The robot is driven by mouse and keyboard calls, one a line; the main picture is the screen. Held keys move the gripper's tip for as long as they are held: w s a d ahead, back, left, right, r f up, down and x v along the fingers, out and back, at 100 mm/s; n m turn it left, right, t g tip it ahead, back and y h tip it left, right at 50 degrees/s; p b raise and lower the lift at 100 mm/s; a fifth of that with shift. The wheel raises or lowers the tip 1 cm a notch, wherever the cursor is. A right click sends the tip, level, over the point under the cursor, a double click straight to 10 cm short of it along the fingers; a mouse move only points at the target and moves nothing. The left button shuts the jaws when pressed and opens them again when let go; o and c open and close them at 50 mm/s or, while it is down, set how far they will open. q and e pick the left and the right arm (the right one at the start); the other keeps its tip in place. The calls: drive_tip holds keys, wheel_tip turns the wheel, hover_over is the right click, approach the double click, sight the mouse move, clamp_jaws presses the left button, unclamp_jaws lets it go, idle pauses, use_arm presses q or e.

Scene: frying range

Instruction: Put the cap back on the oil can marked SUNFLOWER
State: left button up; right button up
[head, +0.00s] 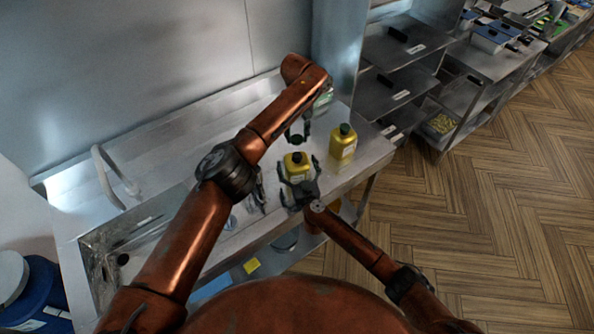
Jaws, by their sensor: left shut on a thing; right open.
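A yellow oil can (296,171) stands on the steel counter with a dark opening on top and no cap on it. Another yellow can (342,146) with a green cap on stands to its right. The lettering on both is too small to read. My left gripper (297,138) is shut on a small dark green cap (297,141), held just above and behind the open can, apart from its mouth. My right gripper (299,178) is open, with its fingers on either side of the open can's lower body; whether they touch it I cannot tell.
The steel counter (375,153) ends just right of the capped can. A sink basin with a tap (117,178) lies at left. A greenish item (324,98) is partly hidden behind my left wrist. Steel shelves (398,50) stand beyond; wooden floor is clear at right.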

drive_tip(key=shift+c, duration=0.4)
drive_tip(key=c, duration=1.7)
use_arm(q)
hover_over(297, 155)
drive_tip(key=shift+f, duration=2.5)
use_arm(e)
drive_tip(key=shift+c, duration=0.2)
use_arm(q)
drive_tip(key=shift+f, duration=0.15)
drive_tip(key=shift+f, duration=0.75)
drive_tip(key=shift+f, duration=0.5)
